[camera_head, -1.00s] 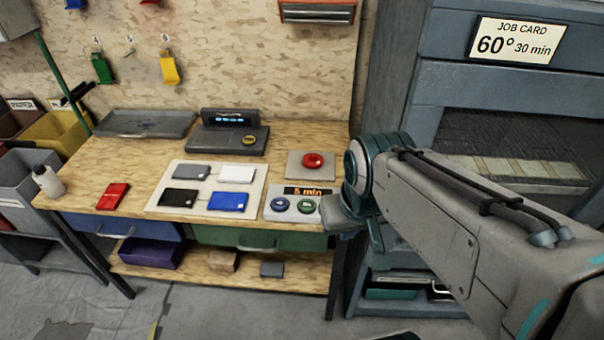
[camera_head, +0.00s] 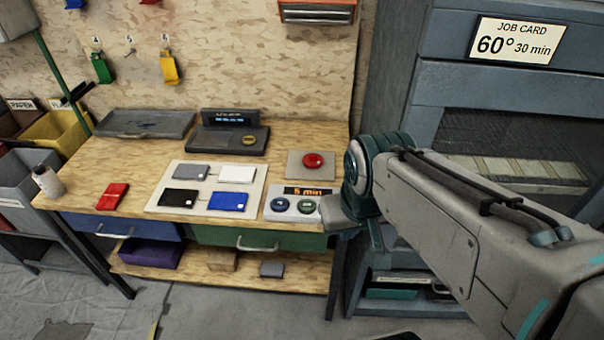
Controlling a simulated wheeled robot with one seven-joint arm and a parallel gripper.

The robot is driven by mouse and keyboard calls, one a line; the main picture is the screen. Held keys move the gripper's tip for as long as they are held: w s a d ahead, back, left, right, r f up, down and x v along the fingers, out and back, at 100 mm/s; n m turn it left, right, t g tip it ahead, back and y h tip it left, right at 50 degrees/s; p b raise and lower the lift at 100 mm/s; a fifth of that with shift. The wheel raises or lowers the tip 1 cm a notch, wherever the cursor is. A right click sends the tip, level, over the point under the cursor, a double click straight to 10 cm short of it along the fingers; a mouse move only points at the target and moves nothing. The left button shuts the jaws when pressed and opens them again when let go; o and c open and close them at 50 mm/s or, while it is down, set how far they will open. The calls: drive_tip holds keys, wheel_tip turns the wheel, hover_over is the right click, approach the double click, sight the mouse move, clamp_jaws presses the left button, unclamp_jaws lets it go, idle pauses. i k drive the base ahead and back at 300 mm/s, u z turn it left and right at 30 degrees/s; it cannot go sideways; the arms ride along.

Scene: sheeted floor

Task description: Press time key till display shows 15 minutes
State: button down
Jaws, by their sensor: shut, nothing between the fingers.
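The timer panel (camera_head: 271,214) is a light box at the front right corner of the bench. Its dark display (camera_head: 308,191) shows orange text that reads 5 min. Below the display are a dark blue round key (camera_head: 281,204) and a dark green round key (camera_head: 306,206); their labels are too small to read. My gripper (camera_head: 325,208) is shut and empty, at the right edge of the panel beside the green key. My arm hides part of it, and I cannot tell whether it touches the key.
A red round button (camera_head: 313,160) sits on a plate behind the panel. A board (camera_head: 212,186) with several coloured cards lies left of it. A grey oven-like cabinet (camera_head: 395,75) stands right, with a job card (camera_head: 515,40) reading 60° 30 min.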

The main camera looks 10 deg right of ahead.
sight(281, 203)
drive_tip(key=u, duration=2.2)
drive_tip(key=i, duration=1.35)
drive_tip(key=z, duration=3.3)
